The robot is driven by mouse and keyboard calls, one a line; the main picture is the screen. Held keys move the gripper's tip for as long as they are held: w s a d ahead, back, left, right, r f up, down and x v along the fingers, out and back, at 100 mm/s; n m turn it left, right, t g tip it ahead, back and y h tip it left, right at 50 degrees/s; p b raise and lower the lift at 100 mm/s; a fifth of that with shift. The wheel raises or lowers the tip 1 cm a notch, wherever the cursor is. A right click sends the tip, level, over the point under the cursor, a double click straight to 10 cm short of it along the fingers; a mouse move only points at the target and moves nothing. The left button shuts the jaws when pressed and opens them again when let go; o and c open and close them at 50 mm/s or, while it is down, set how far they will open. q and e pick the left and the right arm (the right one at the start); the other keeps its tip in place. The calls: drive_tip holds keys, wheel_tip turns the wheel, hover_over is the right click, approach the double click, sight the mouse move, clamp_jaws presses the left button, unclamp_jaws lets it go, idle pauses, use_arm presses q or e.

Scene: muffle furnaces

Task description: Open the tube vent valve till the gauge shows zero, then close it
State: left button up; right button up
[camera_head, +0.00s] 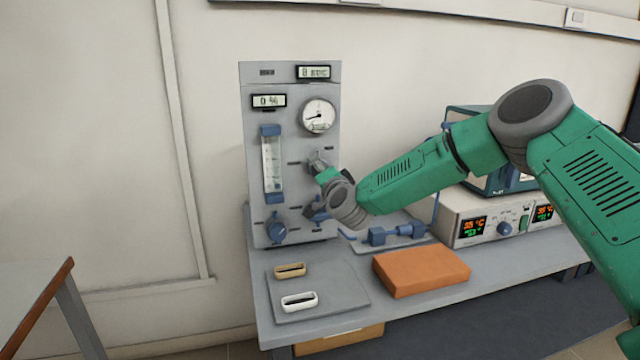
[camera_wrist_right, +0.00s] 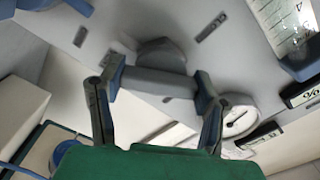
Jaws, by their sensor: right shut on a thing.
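The grey panel (camera_head: 292,200) stands upright on the bench. Its round white gauge (camera_head: 318,116) has a dark needle pointing left; I cannot read the value for certain. The gauge also shows in the right wrist view (camera_wrist_right: 240,118). Below the gauge is a grey valve with a bar handle (camera_wrist_right: 160,82). My right gripper (camera_head: 318,168) is at this valve, with its two fingers (camera_wrist_right: 157,88) on opposite ends of the bar, shut on it. In the head view my wrist hides part of the handle. My left gripper is not in view.
The panel carries a flow tube (camera_head: 272,163), a blue knob (camera_head: 276,231) and displays (camera_head: 268,101). An orange block (camera_head: 420,269) and a grey mat (camera_head: 338,291) with two small boats lie on the bench. A furnace controller (camera_head: 490,228) stands at right.

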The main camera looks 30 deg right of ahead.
drive_tip(key=m+b, duration=0.1)
drive_tip(key=m, duration=0.1)
drive_tip(key=m+b, duration=0.4)
drive_tip(key=shift+d+f, duration=0.15)
drive_tip(key=shift+f, duration=0.15)
idle(0.4)
drive_tip(key=o, duration=1.2)
drive_tip(key=shift+s, duration=0.1)
drive_tip(key=shift+c, duration=0.2)
drive_tip(key=shift+d, duration=0.1)
drive_tip(key=shift+s, duration=0.15)
drive_tip(key=v, duration=1.1)
drive_tip(key=shift+s, duration=0.3)
